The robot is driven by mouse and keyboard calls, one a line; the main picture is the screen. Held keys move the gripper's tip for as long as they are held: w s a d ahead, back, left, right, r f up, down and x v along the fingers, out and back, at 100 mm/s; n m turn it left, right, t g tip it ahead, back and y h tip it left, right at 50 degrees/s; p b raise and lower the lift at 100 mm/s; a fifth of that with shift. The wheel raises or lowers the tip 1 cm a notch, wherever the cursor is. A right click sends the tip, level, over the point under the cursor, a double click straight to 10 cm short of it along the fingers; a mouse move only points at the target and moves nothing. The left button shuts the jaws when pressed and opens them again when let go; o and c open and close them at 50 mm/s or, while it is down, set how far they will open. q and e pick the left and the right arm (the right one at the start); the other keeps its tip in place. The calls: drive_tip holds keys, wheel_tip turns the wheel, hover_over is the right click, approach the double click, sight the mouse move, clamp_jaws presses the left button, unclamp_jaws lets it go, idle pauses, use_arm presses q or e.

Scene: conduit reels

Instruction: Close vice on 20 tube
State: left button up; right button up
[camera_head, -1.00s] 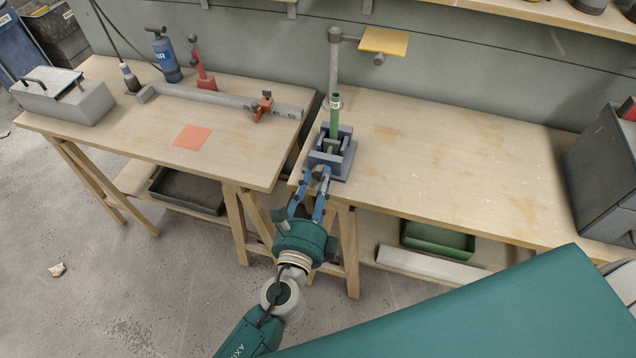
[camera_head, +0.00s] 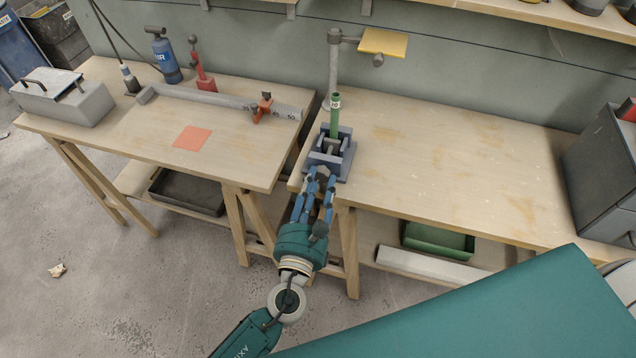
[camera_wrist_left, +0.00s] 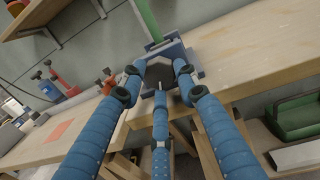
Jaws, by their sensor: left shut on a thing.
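The green tube (camera_head: 335,116), with a white label near its top, stands upright in the blue-grey vice (camera_head: 345,160) at the near left corner of the right bench. The tube's lower part also shows in the left wrist view (camera_wrist_left: 148,18). My left gripper (camera_head: 321,177) is at the front of the vice, its blue fingers shut around the vice's front handle or knob. In the left wrist view the fingers (camera_wrist_left: 156,84) close round a dark part on the vice's front (camera_wrist_left: 158,70). The jaws' contact with the tube is too small to tell. My right gripper is not in view.
A lamp-like stand with a yellow plate (camera_head: 383,41) rises behind the vice. The left bench holds a long grey rail (camera_head: 215,97), an orange square (camera_head: 193,137) and a blue bottle (camera_head: 164,58). A grey cabinet (camera_head: 600,165) stands at the right. The right bench's middle is clear.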

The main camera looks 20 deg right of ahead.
use_arm(q)
drive_tip(key=m, duration=0.3)
drive_tip(key=shift+w+r+m+h+p, duration=0.1)
drive_tip(key=shift+r+m+h+p, duration=0.2)
drive_tip(key=shift+m, duration=0.1)
drive_tip(key=shift+f+m+p, duration=0.15)
drive_tip(key=shift+m+p, duration=0.3)
drive_tip(key=shift+m, duration=1.95)
drive_tip(key=o, duration=1.2)
drive_tip(key=shift+f, duration=0.1)
drive_tip(key=shift+c, duration=0.2)
drive_tip(key=shift+a+f, duration=0.1)
drive_tip(key=v, duration=1.2)
